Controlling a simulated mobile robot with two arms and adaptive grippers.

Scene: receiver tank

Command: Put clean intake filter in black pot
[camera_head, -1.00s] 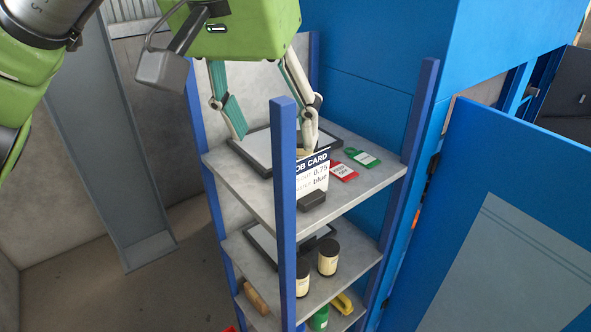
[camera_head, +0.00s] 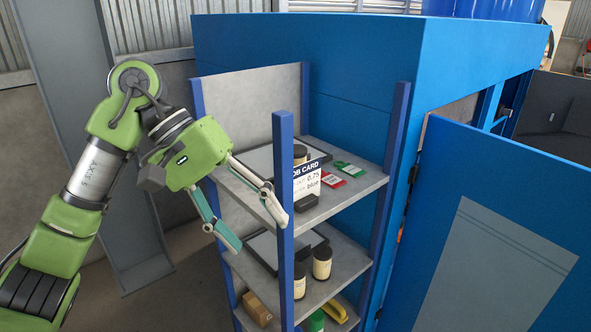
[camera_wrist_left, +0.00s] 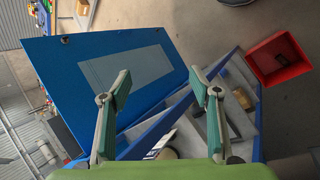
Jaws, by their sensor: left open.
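My left gripper (camera_head: 259,234) is open and empty at the left front of the blue-posted shelf rack, with one finger near the front post. It also shows open in the left wrist view (camera_wrist_left: 158,76), with nothing between the fingers. A dark jar with a cream label (camera_head: 300,155) stands on the top shelf, partly hidden by the job card (camera_head: 310,178). Two similar jars stand on the shelf below, one in front (camera_head: 300,280) and one to its right (camera_head: 322,262). I cannot tell which thing is the clean intake filter or the black pot. My right gripper is not in view.
A green tag (camera_head: 350,170) and a red tag (camera_head: 332,180) lie on the top shelf. Below are a cardboard-coloured block (camera_head: 256,308) and a yellow item (camera_head: 336,311). A blue door (camera_head: 500,220) stands at right. A red bin (camera_wrist_left: 278,60) sits on the floor.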

